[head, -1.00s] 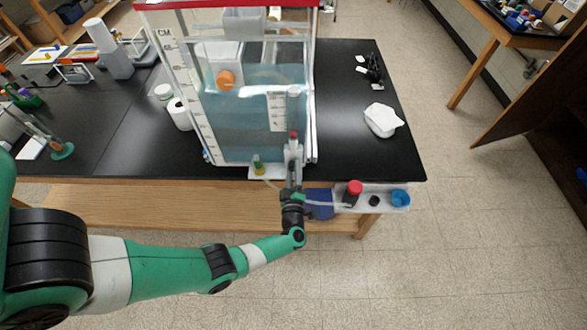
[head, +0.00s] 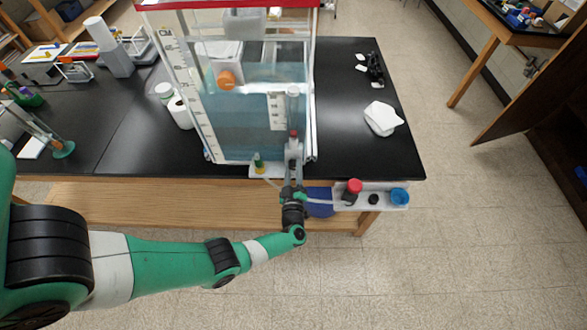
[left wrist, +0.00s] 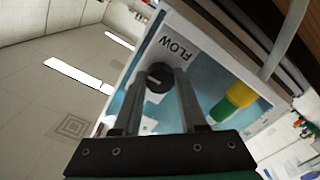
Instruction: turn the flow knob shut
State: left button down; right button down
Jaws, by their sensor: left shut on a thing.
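The flow knob (left wrist: 159,77) is a round black knob on a white panel (left wrist: 206,60) marked FLOW in the left wrist view. A light pointer mark shows on its face. My left gripper (left wrist: 161,84) has one finger on each side of the knob and is shut on it. In the head view my left gripper (head: 293,168) reaches up to the front of the water tank (head: 240,130), and the knob is hidden there. My right gripper is in neither view.
A green and yellow fitting (left wrist: 232,101) sits beside the right finger. A white shelf (head: 385,192) with a red-capped bottle (head: 353,190) and a blue cup (head: 399,196) juts out to the right. A crumpled white cloth (head: 382,118) lies on the black bench (head: 350,150).

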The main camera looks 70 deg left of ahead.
pick_arm(q)
jog(key=shift+c, duration=2.2)
grip_release()
jog(key=p+v, duration=0.1)
jog(key=v, duration=1)
jog(key=shift+d, duration=0.25)
jog(key=shift+s+r, duration=0.1)
jog(key=shift+s, duration=0.05)
